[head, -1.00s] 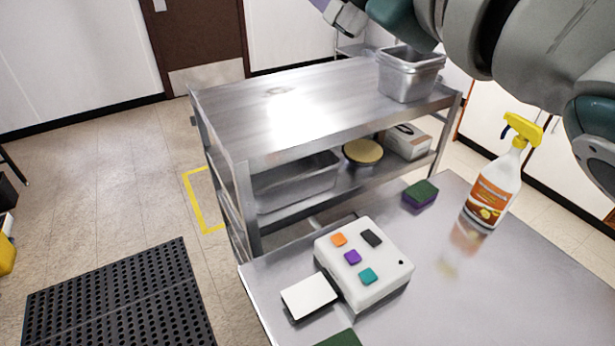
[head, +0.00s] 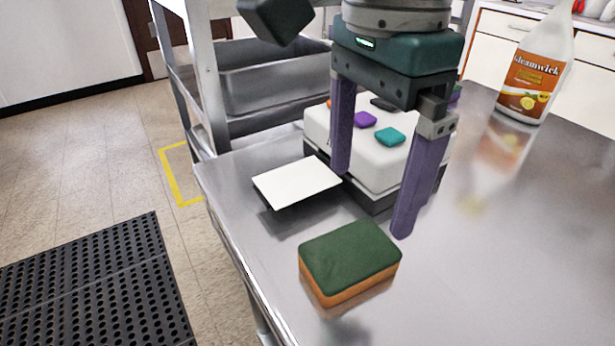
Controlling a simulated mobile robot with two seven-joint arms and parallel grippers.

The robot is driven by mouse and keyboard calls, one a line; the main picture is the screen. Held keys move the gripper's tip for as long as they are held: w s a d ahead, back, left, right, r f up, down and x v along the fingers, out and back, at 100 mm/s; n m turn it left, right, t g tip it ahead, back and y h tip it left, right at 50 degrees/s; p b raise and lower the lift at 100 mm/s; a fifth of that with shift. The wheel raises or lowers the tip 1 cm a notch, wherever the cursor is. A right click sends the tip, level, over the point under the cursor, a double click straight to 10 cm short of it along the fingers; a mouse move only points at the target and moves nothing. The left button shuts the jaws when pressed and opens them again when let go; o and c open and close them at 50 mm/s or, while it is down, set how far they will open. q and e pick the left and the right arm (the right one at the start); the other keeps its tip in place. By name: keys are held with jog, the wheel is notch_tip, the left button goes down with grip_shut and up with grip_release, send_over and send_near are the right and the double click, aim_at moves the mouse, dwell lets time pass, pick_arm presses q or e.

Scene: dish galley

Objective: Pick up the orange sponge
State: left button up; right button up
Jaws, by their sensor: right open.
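The orange sponge (head: 349,262) lies flat on the steel table in the head view, near the table's front left edge. Its top is a green scouring layer and its lower layer is orange. My right gripper (head: 371,205) hangs above the table with its two purple fingers apart, pointing down. It is open and empty, above and beyond the sponge, and is not touching it. My left gripper is not in view.
A white box with coloured buttons (head: 327,126) and a white plate (head: 297,182) at its side stands behind the sponge. A spray bottle (head: 536,75) stands at the back right. The table right of the sponge is clear.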

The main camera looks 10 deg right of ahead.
aim_at(360, 245)
notch_tip(360, 245, down, 8)
jog(key=shift+s+f, duration=0.1)
jog(key=shift+s, duration=0.05)
jog(key=c, duration=1.2)
